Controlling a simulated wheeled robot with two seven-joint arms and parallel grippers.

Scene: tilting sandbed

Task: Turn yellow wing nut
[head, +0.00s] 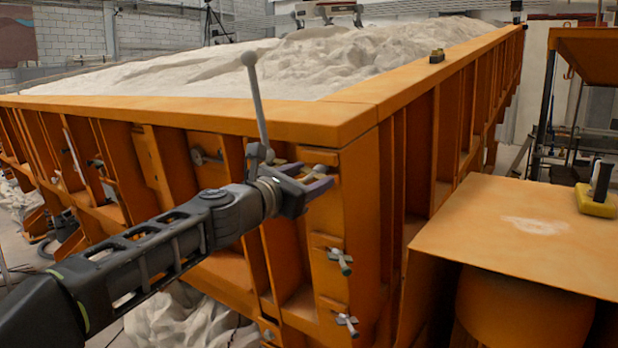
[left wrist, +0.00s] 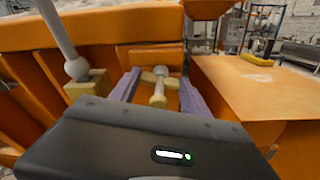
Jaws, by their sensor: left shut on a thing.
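The yellow wing nut (left wrist: 159,88) is at the corner of the orange sandbed frame, with its pale shaft pointing toward the wrist camera. In the left wrist view it sits between the two purple fingers of my left gripper (left wrist: 158,92). In the head view my left gripper (head: 318,186) is at the upper part of the corner post, shut on the wing nut, whose end (head: 319,169) shows just above the fingers. The fingers hide part of it. My right gripper is in neither view.
A grey ball-topped lever (head: 256,95) rises close beside my left gripper. Two more wing nuts (head: 341,261) (head: 347,325) are lower on the post. An orange table (head: 480,235) at the right carries a yellow-and-black object (head: 597,203). Sand (head: 230,75) fills the bed.

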